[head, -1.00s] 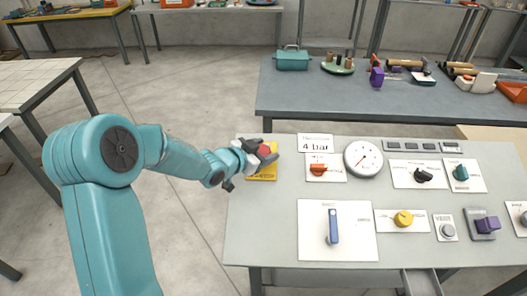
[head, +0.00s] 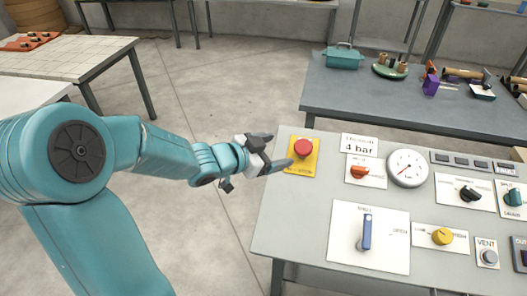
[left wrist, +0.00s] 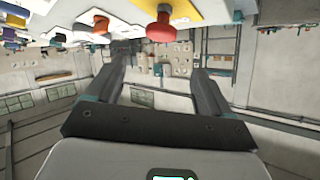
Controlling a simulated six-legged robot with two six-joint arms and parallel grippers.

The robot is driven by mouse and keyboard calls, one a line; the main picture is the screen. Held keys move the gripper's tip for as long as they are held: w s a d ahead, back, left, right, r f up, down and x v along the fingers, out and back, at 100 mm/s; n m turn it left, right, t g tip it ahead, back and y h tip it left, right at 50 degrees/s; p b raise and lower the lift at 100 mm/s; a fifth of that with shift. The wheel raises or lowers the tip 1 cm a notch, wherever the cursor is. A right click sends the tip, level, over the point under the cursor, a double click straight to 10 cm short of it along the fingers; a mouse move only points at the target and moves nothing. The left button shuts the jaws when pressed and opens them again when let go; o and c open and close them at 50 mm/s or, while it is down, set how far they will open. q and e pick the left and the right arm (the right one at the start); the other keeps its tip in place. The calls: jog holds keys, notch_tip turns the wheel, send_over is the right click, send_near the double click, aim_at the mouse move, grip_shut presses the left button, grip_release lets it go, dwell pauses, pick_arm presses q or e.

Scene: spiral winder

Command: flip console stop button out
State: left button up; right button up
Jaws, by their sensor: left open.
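The red mushroom stop button (head: 304,149) sits on a yellow plate (head: 300,169) at the far left corner of the grey console (head: 290,215). My left gripper (head: 281,149) is open and empty, just left of the button. Its fingers point toward the button, with a small gap between them and it. In the left wrist view the red button (left wrist: 161,28) shows at the top, between the two spread fingertips (left wrist: 149,28). Whether the button is in or out I cannot tell. My right gripper is not in view.
An orange knob (head: 360,172), a round gauge (head: 407,168) and a "4 bar" sign (head: 359,145) stand right of the button. A blue lever (head: 366,232) is nearer. A dark-topped bench (head: 400,110) stands behind. The floor left of the console is clear.

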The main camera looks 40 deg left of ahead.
pick_arm(q)
jog(key=shift+v, duration=1.9)
jog(key=shift+d, duration=0.1)
